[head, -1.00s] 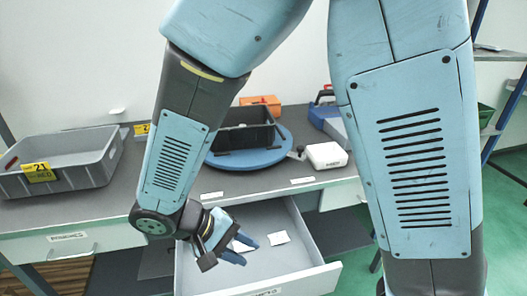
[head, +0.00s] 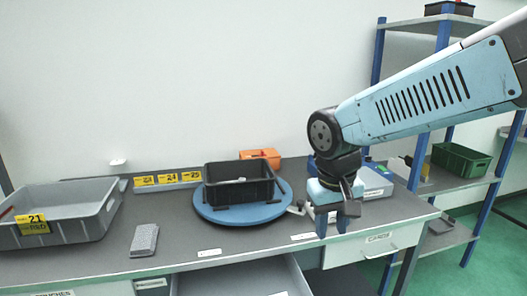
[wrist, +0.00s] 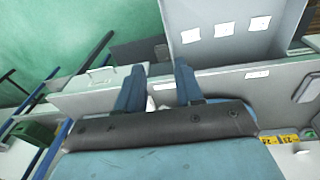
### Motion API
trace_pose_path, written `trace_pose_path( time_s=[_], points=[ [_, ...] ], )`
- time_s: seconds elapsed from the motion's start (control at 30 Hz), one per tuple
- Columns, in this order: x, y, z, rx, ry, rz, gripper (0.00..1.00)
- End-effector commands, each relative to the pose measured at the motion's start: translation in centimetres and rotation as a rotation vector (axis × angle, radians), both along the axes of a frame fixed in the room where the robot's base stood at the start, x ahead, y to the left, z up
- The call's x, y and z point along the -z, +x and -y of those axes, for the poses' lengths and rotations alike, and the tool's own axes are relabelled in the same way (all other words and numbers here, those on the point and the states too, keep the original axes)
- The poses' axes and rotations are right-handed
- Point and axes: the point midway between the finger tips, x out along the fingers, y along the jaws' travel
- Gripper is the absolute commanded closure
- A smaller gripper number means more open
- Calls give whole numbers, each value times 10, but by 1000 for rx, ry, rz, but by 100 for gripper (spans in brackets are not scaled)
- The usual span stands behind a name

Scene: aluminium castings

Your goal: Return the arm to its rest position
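My arm reaches in from the right in the head view, over the right part of the workbench. My gripper (head: 332,231) hangs fingers down above the front right of the bench, beside the blue turntable. In the wrist view its two blue fingers (wrist: 158,68) stand apart with nothing clearly held between them. A small patch of white shows low between the fingers, too little to identify. The gripper hides part of the bench top behind it.
An open drawer (head: 245,279) juts from the bench front; white cards lie in it in the wrist view (wrist: 262,45). A black crate (head: 238,190) stands on the blue turntable (head: 215,213). A grey bin (head: 85,229) is at left, a grey block (head: 144,240) nearby. Blue-post shelving (head: 440,35) stands right.

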Motion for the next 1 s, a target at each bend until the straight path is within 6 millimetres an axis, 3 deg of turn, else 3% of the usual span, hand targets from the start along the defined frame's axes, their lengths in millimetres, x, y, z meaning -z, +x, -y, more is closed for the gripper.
trace_pose_path(
  time_s=[0.3,0.5,1.0],
  points=[
    [-45,-17,62,103,103,206,64],
    [-64,-31,87,146,122,322,64],
    [-73,-39,98,164,122,380,64]
  ],
)
